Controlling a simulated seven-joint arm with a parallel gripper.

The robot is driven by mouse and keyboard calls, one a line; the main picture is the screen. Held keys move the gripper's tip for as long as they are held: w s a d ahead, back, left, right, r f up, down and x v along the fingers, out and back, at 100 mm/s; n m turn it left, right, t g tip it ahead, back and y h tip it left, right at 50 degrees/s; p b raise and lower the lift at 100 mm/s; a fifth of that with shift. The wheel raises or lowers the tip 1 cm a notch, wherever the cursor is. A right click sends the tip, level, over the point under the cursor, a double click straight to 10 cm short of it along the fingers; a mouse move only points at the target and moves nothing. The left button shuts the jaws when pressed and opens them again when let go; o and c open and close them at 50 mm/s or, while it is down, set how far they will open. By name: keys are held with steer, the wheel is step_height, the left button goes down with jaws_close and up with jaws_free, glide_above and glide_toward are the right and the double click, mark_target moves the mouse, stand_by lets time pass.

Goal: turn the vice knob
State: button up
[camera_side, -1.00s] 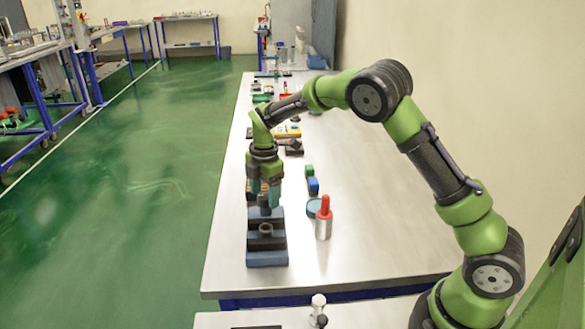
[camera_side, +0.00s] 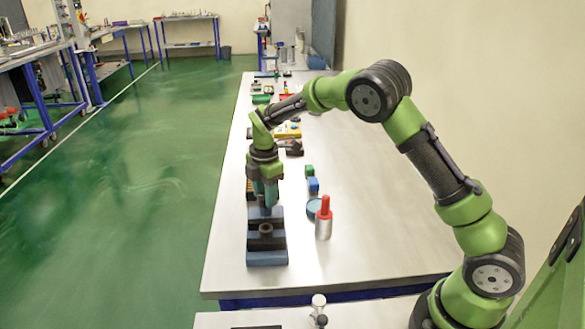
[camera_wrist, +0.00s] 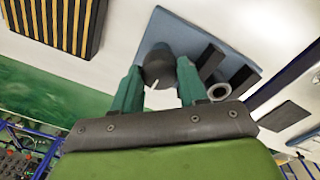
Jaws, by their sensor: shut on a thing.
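The vice is a low blue-grey base (camera_side: 267,258) with dark blocks on it, near the left edge of the table. In the wrist view its blue-grey plate (camera_wrist: 180,35) lies under my fingers. The dark round knob (camera_wrist: 158,62) sits between my two teal fingertips. My gripper (camera_side: 265,203) points down at the far end of the vice. It also shows in the wrist view (camera_wrist: 160,78), shut on the knob with one finger on each side. The fingers hide most of the knob in the side view. A grey ring-topped part (camera_wrist: 219,91) stands beside the dark blocks.
A striped block (camera_wrist: 62,20) is near the gripper. The table's right side is clear.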

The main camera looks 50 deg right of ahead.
steer(key=m, duration=0.9)
steer(key=shift+m, duration=0.4)
steer(key=m, duration=0.4)
steer(key=shift+m, duration=0.3)
steer(key=m, duration=0.4)
steer(key=shift+m, duration=0.3)
steer(key=m, duration=0.4)
steer(key=shift+m+g, duration=0.3)
steer(key=shift+g, duration=0.1)
steer(key=m, duration=1.3)
steer(key=shift+m, duration=0.3)
